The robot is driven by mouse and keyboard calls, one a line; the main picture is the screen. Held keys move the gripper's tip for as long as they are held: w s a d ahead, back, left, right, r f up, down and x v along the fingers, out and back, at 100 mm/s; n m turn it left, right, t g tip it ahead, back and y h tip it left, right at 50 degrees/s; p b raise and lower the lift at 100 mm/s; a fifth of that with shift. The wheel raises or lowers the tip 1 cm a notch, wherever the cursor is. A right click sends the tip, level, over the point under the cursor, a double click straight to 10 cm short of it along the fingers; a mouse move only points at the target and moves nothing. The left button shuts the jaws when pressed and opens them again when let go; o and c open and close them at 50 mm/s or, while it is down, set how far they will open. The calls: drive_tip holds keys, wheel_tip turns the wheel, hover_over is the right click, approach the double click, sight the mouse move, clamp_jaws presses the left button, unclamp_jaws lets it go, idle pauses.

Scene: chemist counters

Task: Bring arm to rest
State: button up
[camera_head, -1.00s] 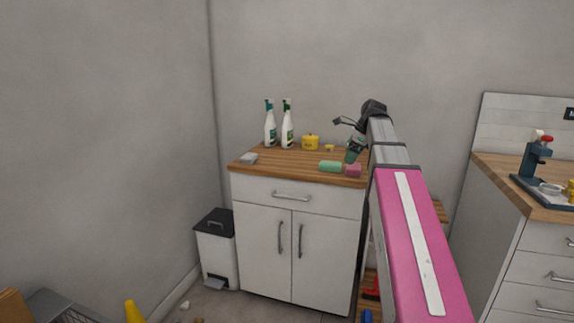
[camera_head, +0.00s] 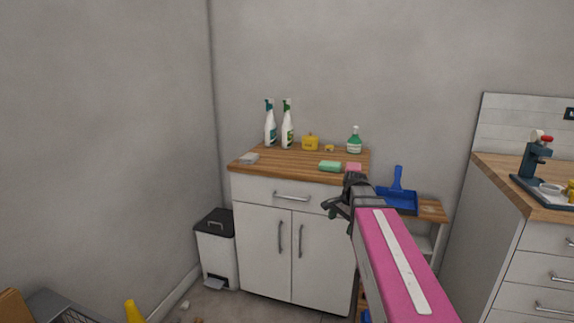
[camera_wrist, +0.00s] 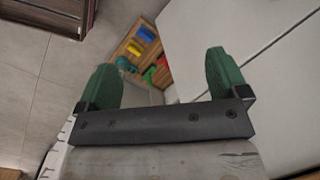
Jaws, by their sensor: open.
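My gripper (camera_head: 334,207) hangs in front of the upper right part of the white cabinet (camera_head: 265,240), below its wooden top. In the wrist view my gripper (camera_wrist: 165,85) shows its two green fingers wide apart, with nothing between them. The cabinet's white doors (camera_wrist: 270,70) show beyond the right finger in that view. My pink arm reaches in from the lower right of the head view and hides part of the low shelf to the right of the cabinet.
On the cabinet top stand two white spray bottles (camera_head: 287,130), a yellow container (camera_head: 310,143), a green bottle (camera_head: 354,142) and sponges (camera_head: 330,166). A blue dustpan (camera_head: 398,200) lies on the low shelf unit (camera_head: 432,211). A bin (camera_head: 215,250) stands left. A counter (camera_head: 540,240) stands right.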

drive_tip(key=s+a+f+n+h, duration=0.1)
drive_tip(key=s+f+n, duration=0.9)
drive_tip(key=f, duration=0.6)
drive_tip(key=s, duration=0.2)
drive_tip(key=shift+s+a+f+n+h, duration=0.3)
drive_tip(key=shift+s+f+h, duration=0.05)
drive_tip(key=shift+h, duration=0.05)
